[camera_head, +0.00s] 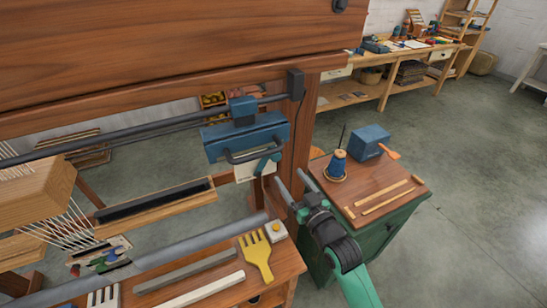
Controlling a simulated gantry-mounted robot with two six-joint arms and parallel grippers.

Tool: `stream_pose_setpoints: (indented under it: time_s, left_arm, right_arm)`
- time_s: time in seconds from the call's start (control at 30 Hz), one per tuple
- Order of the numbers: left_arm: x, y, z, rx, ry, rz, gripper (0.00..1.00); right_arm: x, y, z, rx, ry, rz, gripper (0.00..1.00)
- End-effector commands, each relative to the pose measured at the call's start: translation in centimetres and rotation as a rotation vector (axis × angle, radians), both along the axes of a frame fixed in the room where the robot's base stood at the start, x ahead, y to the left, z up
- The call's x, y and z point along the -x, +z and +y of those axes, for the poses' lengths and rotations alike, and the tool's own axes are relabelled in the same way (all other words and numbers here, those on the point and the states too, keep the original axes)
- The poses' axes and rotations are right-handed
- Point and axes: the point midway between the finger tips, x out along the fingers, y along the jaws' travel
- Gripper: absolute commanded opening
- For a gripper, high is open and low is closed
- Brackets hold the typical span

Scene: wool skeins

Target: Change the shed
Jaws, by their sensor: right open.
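The wooden loom fills the left, with a heavy brown beam (150,60) on top and white warp threads (65,232) at the far left. A blue block with a dark handle (245,140) sits on the rails by the right post. Below it is a pale plate with a small teal piece (264,163), partly hidden. A small white box with a round yellowish button (277,230) sits at the right end of the front shelf. My left gripper is not in view.
A yellow fork-like comb (256,256) and pale bars (203,291) lie on the front shelf (285,264). A green cabinet (385,232) at right holds a blue cone (337,166), a blue box (370,142) and wooden sticks. The floor to the right is clear.

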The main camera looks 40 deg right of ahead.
Motion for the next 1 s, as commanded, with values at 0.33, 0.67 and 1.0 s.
stream_pose_setpoints:
  time_s: [0.33, 0.67, 1.0]
  left_arm:
    - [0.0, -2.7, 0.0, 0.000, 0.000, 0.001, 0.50]
    - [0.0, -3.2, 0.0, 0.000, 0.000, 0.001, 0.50]
    - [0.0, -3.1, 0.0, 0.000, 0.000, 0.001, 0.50]
  right_arm:
    - [-7.4, -0.2, -2.1, 0.001, 0.000, -0.002, 0.73]
    - [-9.6, 0.0, -2.8, 0.000, 0.000, -0.001, 0.73]
    - [-9.5, 0.1, -2.7, 0.000, 0.000, -0.001, 0.41]
